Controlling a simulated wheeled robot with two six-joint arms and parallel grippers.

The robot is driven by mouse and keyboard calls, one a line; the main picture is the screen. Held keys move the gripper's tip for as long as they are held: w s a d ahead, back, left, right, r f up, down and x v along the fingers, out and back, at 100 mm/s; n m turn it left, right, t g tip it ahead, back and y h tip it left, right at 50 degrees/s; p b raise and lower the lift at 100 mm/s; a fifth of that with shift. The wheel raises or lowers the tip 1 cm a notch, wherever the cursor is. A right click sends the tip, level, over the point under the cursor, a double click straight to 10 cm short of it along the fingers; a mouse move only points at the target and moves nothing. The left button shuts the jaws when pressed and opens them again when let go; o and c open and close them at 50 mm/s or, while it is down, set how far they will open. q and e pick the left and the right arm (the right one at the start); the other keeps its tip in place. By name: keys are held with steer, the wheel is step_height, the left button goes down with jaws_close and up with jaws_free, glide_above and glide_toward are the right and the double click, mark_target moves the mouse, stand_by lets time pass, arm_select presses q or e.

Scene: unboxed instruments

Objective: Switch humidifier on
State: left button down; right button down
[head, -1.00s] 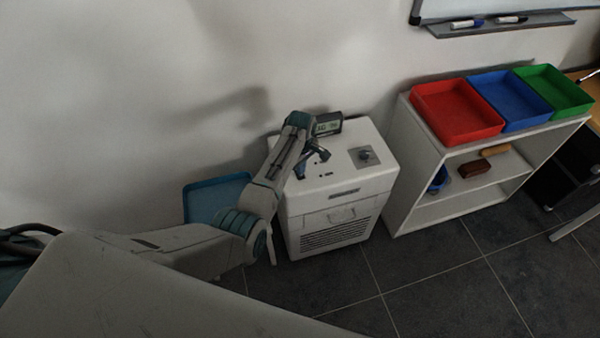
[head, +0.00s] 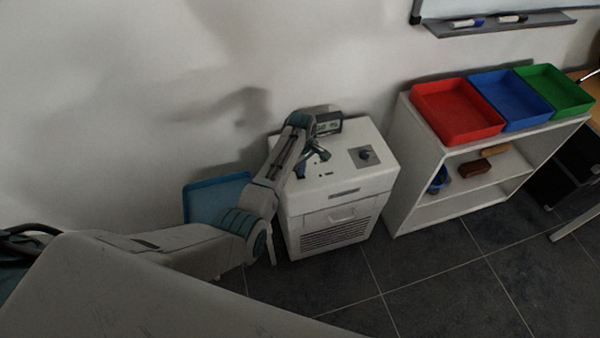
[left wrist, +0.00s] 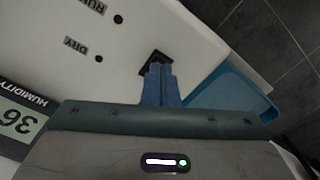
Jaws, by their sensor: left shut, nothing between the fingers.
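The humidifier (head: 345,190) is a white box on the floor against the wall. Its top carries a humidity display (head: 328,124) and a dark knob on a grey plate (head: 365,155). In the left wrist view the humidity display (left wrist: 18,121) reads 36, and dark dots stand beside the labels RUN and DRY. My left gripper (left wrist: 160,68) is shut and empty, its blue fingertips at a small black switch (left wrist: 152,59) on the top panel. The fingers partly hide the switch; I cannot tell its position or whether they touch it. My right gripper is not in view.
A blue tray (head: 216,202) leans by the wall left of the humidifier. A white shelf (head: 405,165) stands to its right, with red (head: 457,112), blue and green trays on top. The dark tiled floor in front (head: 410,275) is clear.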

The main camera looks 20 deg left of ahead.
arm_select(q)
steer(key=shift+f, duration=0.45)
steer(key=shift+f+b, duration=0.2)
steer(key=shift+b, duration=0.15)
steer(key=shift+r+p, duration=0.6)
steer(key=shift+p, duration=0.05)
steer(key=shift+r+p, duration=0.65)
steer(key=shift+p, duration=0.1)
step_height(320, 180, up, 2)
steer(key=shift+p, duration=1.05)
steer(key=shift+r+p, duration=0.3)
steer(key=shift+p, duration=0.05)
step_height(320, 180, up, 2)
steer(key=shift+r+p, duration=0.1)
steer(key=shift+p, duration=1.05)
